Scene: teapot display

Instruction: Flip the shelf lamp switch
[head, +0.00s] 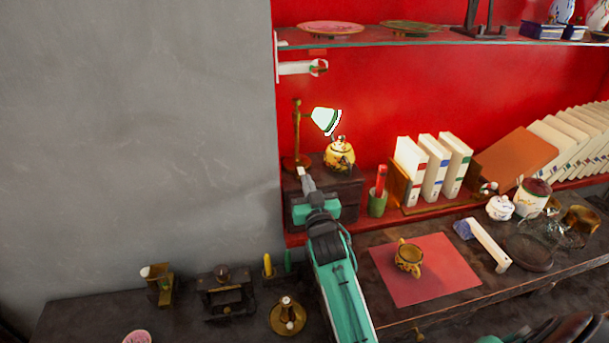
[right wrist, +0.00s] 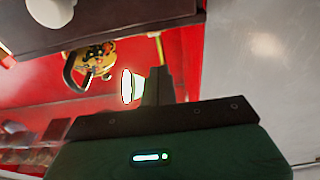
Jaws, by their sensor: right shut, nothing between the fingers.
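The shelf lamp has a thin brass stand (head: 297,130) and a white shade with green trim (head: 325,121). It stands at the left end of the red shelf unit, on or behind a small dark chest (head: 342,192). The shade also shows in the right wrist view (right wrist: 127,86). My right gripper (head: 303,173) is shut and empty, pointing up at the chest's top near the lamp's base. Its fingers show in the right wrist view (right wrist: 160,84), beside the shade in the picture. I cannot make out the switch. My left gripper is not in view.
A yellow teapot (head: 339,156) stands close right of the lamp; it also shows in the right wrist view (right wrist: 95,58). A green cup with a red item (head: 377,203) and white books (head: 434,165) are further right. A shelf (head: 370,39) runs overhead. Bare grey wall lies left.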

